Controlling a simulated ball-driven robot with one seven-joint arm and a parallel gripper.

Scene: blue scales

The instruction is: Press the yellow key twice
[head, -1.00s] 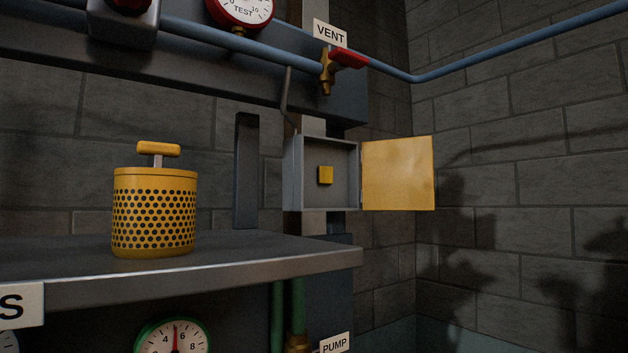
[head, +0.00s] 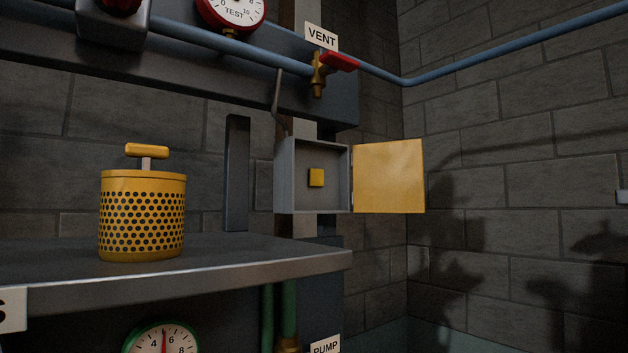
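The yellow key (head: 316,178) is a small square block on the back wall of an open grey box (head: 284,176). The box is fixed to a post, right of the shelf. Its yellow door (head: 388,176) stands swung open to the right, and nothing covers the key. My gripper is not in view; shadows on the right wall look like parts of an arm, but I cannot tell its state from them.
A perforated yellow canister (head: 142,215) with a T-handle stands on the metal shelf (head: 230,274), left of the box. A brass valve with a red lever (head: 340,61) and a blue pipe (head: 480,57) are above. The space in front of the box looks clear.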

